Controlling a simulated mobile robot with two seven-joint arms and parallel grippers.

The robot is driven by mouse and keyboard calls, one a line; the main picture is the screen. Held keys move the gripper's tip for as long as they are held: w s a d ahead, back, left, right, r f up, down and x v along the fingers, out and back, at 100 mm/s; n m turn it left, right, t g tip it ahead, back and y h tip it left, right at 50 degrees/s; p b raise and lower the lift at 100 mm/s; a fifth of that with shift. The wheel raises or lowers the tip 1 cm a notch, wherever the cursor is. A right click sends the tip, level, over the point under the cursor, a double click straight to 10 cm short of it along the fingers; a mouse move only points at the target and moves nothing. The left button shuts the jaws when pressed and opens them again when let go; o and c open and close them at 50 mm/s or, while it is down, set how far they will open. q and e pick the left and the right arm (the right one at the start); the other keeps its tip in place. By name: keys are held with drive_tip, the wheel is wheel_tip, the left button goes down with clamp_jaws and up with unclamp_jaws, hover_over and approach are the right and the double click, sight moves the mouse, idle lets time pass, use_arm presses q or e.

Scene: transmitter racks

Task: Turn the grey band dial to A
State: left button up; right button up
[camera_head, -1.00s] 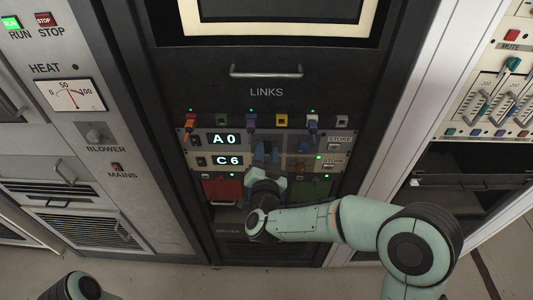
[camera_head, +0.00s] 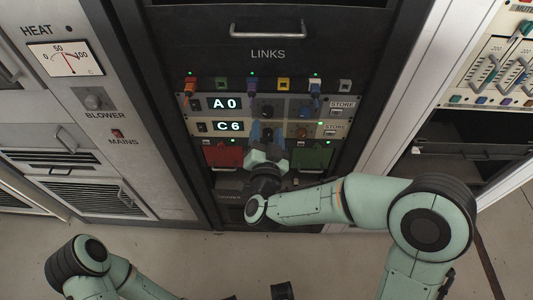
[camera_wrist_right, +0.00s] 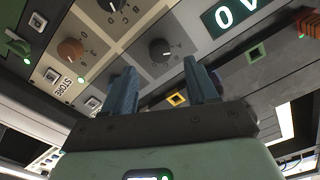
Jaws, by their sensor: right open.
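The link panel (camera_head: 181,104) has an upper grey row reading A 0 and a lower cream row reading C6. In the right wrist view, a dark dial (camera_wrist_right: 160,50) with a white pointer line sits on the grey row, near the inverted display (camera_wrist_right: 236,14); it looks like the grey band dial. My right gripper (camera_head: 266,133) is in front of the rows. In the right wrist view my gripper (camera_wrist_right: 162,88) has its blue fingers apart, below the dial, with nothing between them.
The cream row carries another dark dial (camera_wrist_right: 112,4) and an orange-brown knob (camera_wrist_right: 72,50). Coloured sockets with plugs (camera_head: 221,84) line the top of the rows. Red (camera_head: 224,157) and green (camera_head: 312,158) panels lie below. A handle (camera_head: 267,30) sits above.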

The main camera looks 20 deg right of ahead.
drive_tip(key=v, duration=0.8)
drive_tip(key=shift+s, duration=0.2)
drive_tip(key=shift+w, duration=0.1)
wheel_tip(320, 180, down, 21)
drive_tip(key=n+g+y+p, duration=0.4)
drive_tip(key=g+y+p, duration=0.1)
drive_tip(key=g, duration=0.2)
drive_tip(key=s+f+g+y+p, duration=0.1)
drive_tip(key=s+f+g+p, duration=0.1)
drive_tip(key=s, duration=0.5)
drive_tip(key=s+d+f+g+y+p, duration=0.1)
drive_tip(key=s+f+g, duration=0.4)
drive_tip(key=s+f, duration=0.2)
drive_tip(key=s+d+f+n+g+y+p, duration=0.1)
drive_tip(key=s+f+g, duration=0.3)
drive_tip(key=s, duration=0.5)
drive_tip(key=shift+s+d+f+y+p, duration=0.2)
drive_tip(key=shift+f+y+p, duration=0.1)
drive_tip(key=shift+f+p, duration=0.45)
